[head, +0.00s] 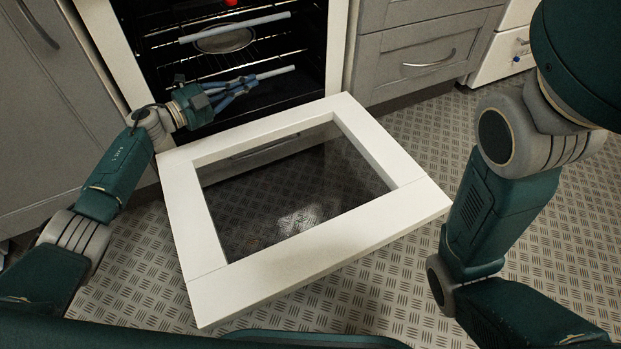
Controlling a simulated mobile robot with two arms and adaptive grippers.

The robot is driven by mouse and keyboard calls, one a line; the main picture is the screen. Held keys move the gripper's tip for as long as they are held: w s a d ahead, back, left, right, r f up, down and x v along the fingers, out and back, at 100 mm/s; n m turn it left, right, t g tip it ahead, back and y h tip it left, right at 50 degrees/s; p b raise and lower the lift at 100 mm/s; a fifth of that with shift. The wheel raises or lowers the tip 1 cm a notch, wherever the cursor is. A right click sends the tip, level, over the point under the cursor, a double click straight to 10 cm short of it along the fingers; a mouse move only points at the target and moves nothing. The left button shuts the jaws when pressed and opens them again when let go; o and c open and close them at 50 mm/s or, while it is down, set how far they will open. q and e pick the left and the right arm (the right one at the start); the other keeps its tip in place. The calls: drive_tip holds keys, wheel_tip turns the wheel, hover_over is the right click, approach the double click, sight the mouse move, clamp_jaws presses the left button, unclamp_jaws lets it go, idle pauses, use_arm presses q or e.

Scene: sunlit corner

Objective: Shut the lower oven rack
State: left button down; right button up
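The oven (338,50) stands open, its white-framed glass door (320,250) folded down in front. The lower oven rack (276,72) shows a pale front bar inside the dark cavity, below the upper rack. My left gripper (248,82) reaches in over the door's left side. Its fingers come together at the tips, at the left part of the lower rack's bar, and hide that part. I see nothing clearly held, and contact with the bar cannot be told. My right gripper is out of view; only my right arm shows.
The upper rack (255,21) sits above, with a round plate-like shape (224,40) behind its bar and a red object (231,2) at the top edge. Grey cabinets (42,110) and drawers (425,55) flank the oven. The patterned floor (400,285) around the door is clear.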

use_arm(q)
drive_tip(key=shift+w+a, duration=0.4)
drive_tip(key=shift+w, duration=0.25)
